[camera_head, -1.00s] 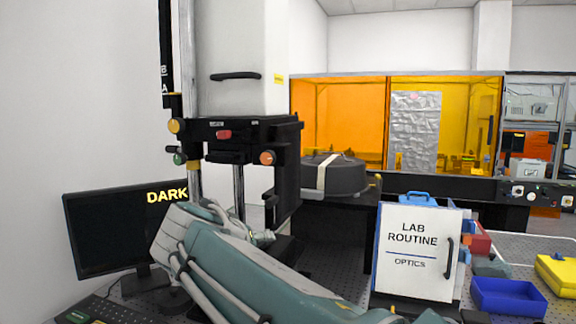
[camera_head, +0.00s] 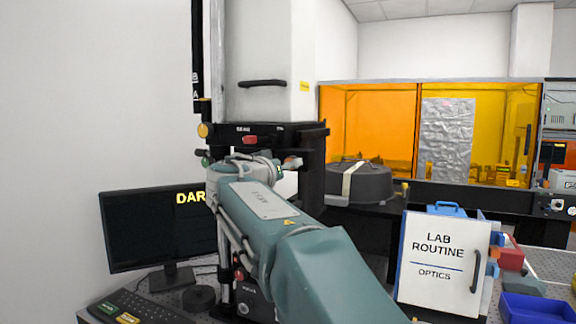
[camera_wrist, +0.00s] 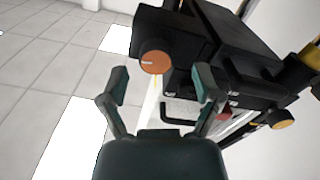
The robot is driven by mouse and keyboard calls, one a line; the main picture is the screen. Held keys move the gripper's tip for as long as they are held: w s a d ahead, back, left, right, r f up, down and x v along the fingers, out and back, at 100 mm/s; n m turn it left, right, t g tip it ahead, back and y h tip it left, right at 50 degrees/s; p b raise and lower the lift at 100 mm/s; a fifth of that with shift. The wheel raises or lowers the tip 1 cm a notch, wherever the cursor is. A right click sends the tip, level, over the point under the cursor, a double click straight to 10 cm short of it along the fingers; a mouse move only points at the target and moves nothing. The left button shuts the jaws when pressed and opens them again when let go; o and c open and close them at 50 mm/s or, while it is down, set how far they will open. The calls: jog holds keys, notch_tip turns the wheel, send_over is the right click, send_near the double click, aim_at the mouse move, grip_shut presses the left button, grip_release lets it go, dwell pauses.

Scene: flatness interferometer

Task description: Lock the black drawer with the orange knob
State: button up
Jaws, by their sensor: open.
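The orange knob (camera_wrist: 154,62) is a round disc with a pale mark, on the end of the black drawer unit (camera_wrist: 215,35) in the wrist view. My gripper (camera_wrist: 162,86) is open, with one finger left and one right of the knob's line in that view. The knob appears beyond and between the fingertips, and I cannot tell the remaining distance. In the head view the black unit (camera_head: 312,140) sits on the tall instrument, and my arm covers most of the knob's area.
A red button (camera_head: 250,140) and a yellow knob (camera_head: 204,130) are on the same unit. A monitor (camera_head: 150,235) stands left. A dark round container (camera_head: 362,183) and a Lab Routine board (camera_head: 440,262) are right of my arm.

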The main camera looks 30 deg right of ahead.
jog(key=shift+x, duration=1.4)
jog(key=shift+s, duration=0.15)
jog(key=shift+c, duration=0.2)
jog(key=shift+a, duration=0.15)
grip_shut()
jog(key=shift+n, duration=0.4)
jog(key=shift+f+n, duration=0.1)
jog(key=shift+n, duration=7.5)
